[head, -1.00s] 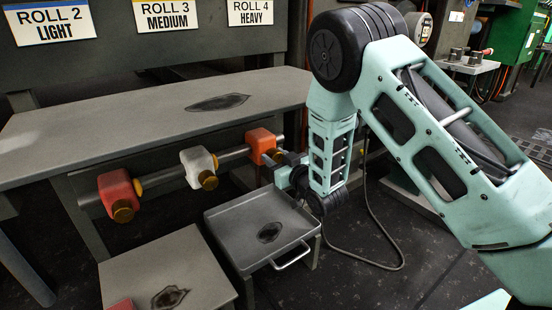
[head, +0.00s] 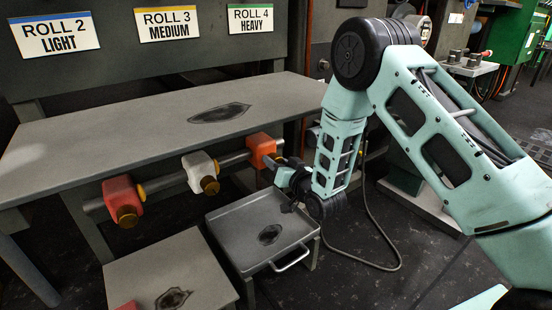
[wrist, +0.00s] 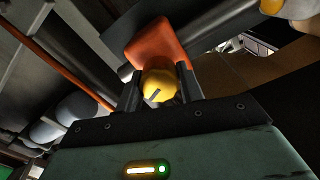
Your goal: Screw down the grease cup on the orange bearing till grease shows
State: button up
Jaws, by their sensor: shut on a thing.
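The orange bearing (head: 262,147) sits on the shaft under the bench, the rightmost of three bearings. It also shows in the wrist view (wrist: 158,44). Its yellow grease cup (wrist: 159,80) has a dark slot mark on its face. My gripper (wrist: 160,92) has one finger on each side of the cup and is shut on it. In the head view my gripper (head: 277,166) is at the bearing's front and hides the cup. I see no grease at the cup.
A white bearing (head: 199,172) and a red bearing (head: 122,198) share the shaft (head: 165,182). A grey tray (head: 237,232) on a stand is below my gripper. The bench top (head: 120,135) overhangs the shaft. A low table (head: 140,267) stands at the front left.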

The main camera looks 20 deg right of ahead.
jog(key=shift+m+p, duration=0.6)
jog(key=shift+m, duration=0.6)
jog(key=o, duration=1)
jog(key=shift+s+d, duration=0.1)
jog(key=shift+p+v, duration=2.55)
jog(key=shift+v, duration=6.05)
